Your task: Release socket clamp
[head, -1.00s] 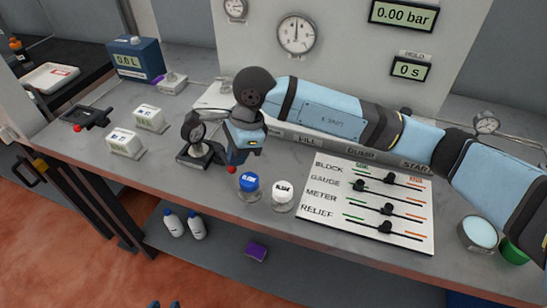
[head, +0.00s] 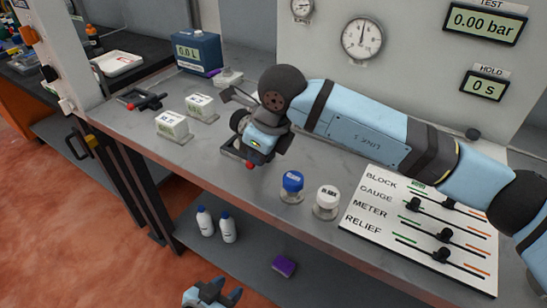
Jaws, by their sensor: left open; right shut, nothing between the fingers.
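A dark socket fixture (head: 230,149) stands on the bench, mostly hidden behind my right gripper. A red tip (head: 250,166) shows just below that gripper; I cannot tell whether they touch. A thin dark bar (head: 231,93) sticks up left of my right wrist; the clamp's own state is unclear. My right gripper (head: 257,158) is shut with nothing visibly held, pointing down at the fixture. My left gripper (head: 225,292) is open and empty at the bottom edge, in front of the bench and well below the fixture.
A blue-lidded jar (head: 291,187) and a white-lidded jar (head: 327,203) stand right of the fixture, near the front edge. A slider panel (head: 420,235) lies further right. Two white boxes (head: 173,125) and a black red-tipped clamp (head: 143,101) are left.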

